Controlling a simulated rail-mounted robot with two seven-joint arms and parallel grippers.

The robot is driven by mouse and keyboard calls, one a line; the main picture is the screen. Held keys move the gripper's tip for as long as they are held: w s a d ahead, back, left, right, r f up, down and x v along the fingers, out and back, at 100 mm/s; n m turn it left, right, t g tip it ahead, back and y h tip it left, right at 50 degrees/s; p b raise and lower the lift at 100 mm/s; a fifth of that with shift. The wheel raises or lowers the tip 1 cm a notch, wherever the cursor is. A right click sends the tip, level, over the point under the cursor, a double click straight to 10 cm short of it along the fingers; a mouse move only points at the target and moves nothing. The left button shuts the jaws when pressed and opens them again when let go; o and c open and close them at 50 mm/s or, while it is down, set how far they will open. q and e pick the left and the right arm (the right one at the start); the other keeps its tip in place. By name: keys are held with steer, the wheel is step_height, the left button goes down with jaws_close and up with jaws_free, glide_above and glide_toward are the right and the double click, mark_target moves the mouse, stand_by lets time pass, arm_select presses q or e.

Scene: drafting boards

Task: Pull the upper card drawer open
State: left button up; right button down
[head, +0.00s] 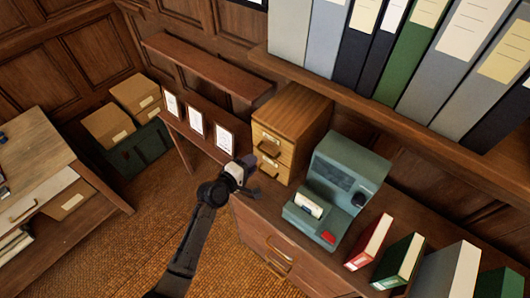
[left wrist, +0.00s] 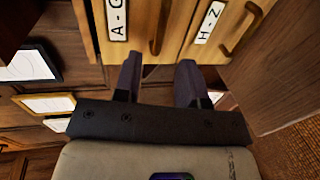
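The wooden card cabinet (head: 300,106) stands on the side desk, with two small drawers facing my left gripper. The upper card drawer (head: 262,134) looks closed and has a curved handle (head: 268,150). In the left wrist view the drawer labelled A-G (left wrist: 144,12) shows its handle (left wrist: 160,28) just beyond the fingertips. The drawer labelled H-Z (left wrist: 200,45) is beside it, with its own handle (left wrist: 243,28). My left gripper (head: 250,174) is in front of the cabinet; its fingers (left wrist: 158,68) are apart with nothing between them. My right gripper is out of view.
A green-grey machine (head: 345,175) stands right of the cabinet, with red and green binders (head: 370,241) further right. Framed cards (head: 196,122) stand to the left. A shelf of folders (head: 400,50) hangs above. The floor (head: 150,215) at left is clear.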

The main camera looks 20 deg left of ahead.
mark_target(265, 153)
arm_select(q)
steer(key=x, duration=0.8)
steer(key=shift+b, duration=0.3)
jaws_close()
